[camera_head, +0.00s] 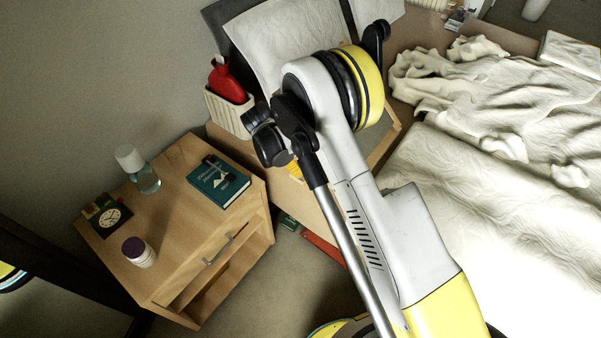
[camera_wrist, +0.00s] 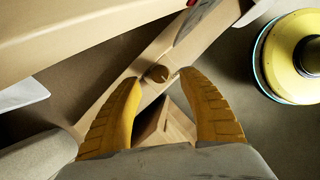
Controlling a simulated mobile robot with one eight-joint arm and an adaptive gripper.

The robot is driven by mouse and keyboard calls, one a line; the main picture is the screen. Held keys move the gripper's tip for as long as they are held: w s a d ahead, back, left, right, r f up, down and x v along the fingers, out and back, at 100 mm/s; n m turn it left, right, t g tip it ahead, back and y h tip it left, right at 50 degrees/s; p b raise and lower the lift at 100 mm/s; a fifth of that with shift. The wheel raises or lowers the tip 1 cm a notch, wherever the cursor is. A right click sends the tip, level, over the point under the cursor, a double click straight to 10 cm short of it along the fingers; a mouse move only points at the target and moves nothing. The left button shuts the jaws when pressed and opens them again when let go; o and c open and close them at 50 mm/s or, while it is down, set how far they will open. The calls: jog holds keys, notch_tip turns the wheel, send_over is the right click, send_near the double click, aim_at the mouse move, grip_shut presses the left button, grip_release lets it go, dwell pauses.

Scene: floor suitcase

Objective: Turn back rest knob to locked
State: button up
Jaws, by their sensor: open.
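A small round brown knob (camera_wrist: 158,73) sits on a pale wooden rail (camera_wrist: 200,35) in the wrist view. My gripper (camera_wrist: 159,79) is open, with its two yellow fingers apart. The knob shows between and just beyond the fingertips, with a gap on either side. I cannot tell how far the tips are from it in depth. I cannot read its setting. In the head view the knob is not visible; my arm covers much of the bed's near side. The bed's raised back rest (camera_head: 265,45) carries a white pillow.
A wooden nightstand (camera_head: 185,230) stands at the left with a book (camera_head: 218,182), a bottle (camera_head: 140,170), a clock and a jar (camera_head: 138,252). A ribbed bin (camera_head: 228,112) holds a red hot-water bottle (camera_head: 226,82). White bedding (camera_head: 500,170) covers the bed. Wooden boards frame the knob closely.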

jog(key=b+x, duration=0.1)
jog(key=x, duration=0.3)
jog(key=shift+d+f, duration=0.1)
jog(key=shift+f, duration=0.1)
grip_shut()
